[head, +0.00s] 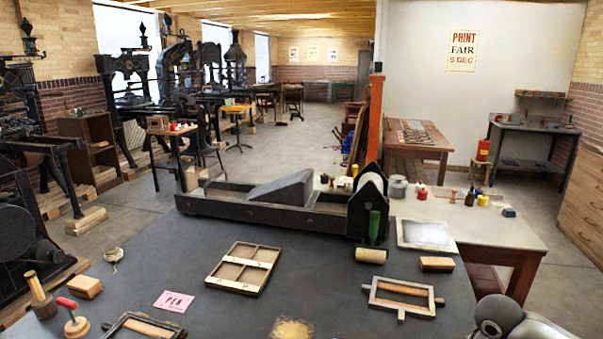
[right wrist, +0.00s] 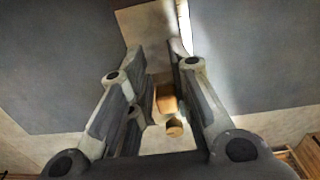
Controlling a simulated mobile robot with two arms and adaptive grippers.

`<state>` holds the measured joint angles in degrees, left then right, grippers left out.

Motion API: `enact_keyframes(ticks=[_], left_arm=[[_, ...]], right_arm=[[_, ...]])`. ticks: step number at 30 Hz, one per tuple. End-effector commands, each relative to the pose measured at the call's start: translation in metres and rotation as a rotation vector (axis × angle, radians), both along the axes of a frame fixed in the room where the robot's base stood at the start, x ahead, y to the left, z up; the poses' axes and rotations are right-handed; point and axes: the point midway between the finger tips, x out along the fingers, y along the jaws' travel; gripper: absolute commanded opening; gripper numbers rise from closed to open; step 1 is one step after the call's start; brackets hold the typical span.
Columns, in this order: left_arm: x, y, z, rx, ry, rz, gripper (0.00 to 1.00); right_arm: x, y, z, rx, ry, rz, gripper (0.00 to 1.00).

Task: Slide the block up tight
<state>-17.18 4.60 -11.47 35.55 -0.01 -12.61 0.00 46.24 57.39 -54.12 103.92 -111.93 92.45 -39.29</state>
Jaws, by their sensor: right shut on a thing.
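My right gripper (right wrist: 155,55) shows in the right wrist view, its two long grey fingers close together around a tan wooden piece. A small tan block (right wrist: 166,98) shows between the fingers; which part they grip is partly hidden. In the head view a tan block (head: 437,263) lies on the dark bench top (head: 330,275) at the right, just behind a wooden frame with a bar (head: 403,298). Another tan block (head: 86,287) lies at the left. A grey part of my right arm shows at the bottom right; its fingertips are not seen there. My left gripper is out of view.
A long dark press bed with a wedge (head: 285,188) stands across the back of the bench.

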Motion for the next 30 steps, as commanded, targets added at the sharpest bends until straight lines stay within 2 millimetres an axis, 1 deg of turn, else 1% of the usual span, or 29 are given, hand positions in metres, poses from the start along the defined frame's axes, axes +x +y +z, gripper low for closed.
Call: enact_keyframes(ticks=[26,27,30], left_arm=[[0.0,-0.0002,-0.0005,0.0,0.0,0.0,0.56],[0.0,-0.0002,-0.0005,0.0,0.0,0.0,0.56],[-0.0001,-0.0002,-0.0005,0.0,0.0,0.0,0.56]], right_arm=[[0.0,-0.0031,0.0006,-0.002,-0.002,0.0,0.0],[0.0,-0.0031,0.0006,-0.002,-0.001,-0.001,0.22],[-0.0001,-0.0028,0.0005,-0.001,-0.001,0.0,0.35]])
